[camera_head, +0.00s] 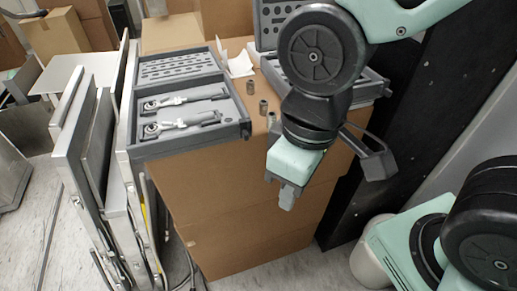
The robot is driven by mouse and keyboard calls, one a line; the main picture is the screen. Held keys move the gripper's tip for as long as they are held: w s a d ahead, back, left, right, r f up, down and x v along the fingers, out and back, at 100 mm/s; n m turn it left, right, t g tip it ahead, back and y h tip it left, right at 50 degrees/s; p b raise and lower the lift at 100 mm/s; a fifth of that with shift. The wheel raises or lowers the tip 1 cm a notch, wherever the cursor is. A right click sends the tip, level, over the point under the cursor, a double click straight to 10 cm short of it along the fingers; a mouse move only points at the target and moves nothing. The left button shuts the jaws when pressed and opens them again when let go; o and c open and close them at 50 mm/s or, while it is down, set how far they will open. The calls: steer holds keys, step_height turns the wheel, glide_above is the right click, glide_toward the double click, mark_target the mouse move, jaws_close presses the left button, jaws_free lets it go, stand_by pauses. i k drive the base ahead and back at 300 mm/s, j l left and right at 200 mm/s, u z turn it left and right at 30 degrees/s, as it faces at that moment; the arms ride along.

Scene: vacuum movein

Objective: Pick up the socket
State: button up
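Small grey metal sockets stand on the cardboard box top in the head view. One socket (264,107) is near the middle, a second socket (251,87) is behind it, and a third socket (271,120) is in front, close to my arm. I cannot tell which one the task means. My gripper (287,195) points down in front of the box's front right part, to the right of and nearer than the sockets. Its fingers are seen at a steep angle, so its opening is unclear. I see nothing held in it.
An open grey tool case (190,140) with two ratchets lies on the left of the cardboard box (230,205). Another open case (372,88) is behind my arm. Panels (75,125) lean at the left. A dark panel (425,120) stands at the right.

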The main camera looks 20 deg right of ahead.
mark_target(270, 115)
steer(key=k+z, duration=0.25)
steer(key=k+l+z, duration=0.25)
steer(key=k, duration=0.15)
steer(key=j+z, duration=0.2)
steer(key=z, duration=0.25)
steer(key=j+z, duration=0.15)
steer(key=z, duration=0.25)
steer(key=j+z, duration=0.2)
steer(key=z, duration=0.25)
steer(key=j+z, duration=0.15)
steer(key=z, duration=0.25)
steer(key=k+j, duration=0.15)
steer(key=j, duration=0.2)
steer(key=k+j, duration=0.2)
steer(key=j, duration=0.2)
steer(key=k+j, duration=0.15)
steer(key=j, duration=0.2)
steer(key=k+j, duration=0.15)
steer(key=j, duration=0.25)
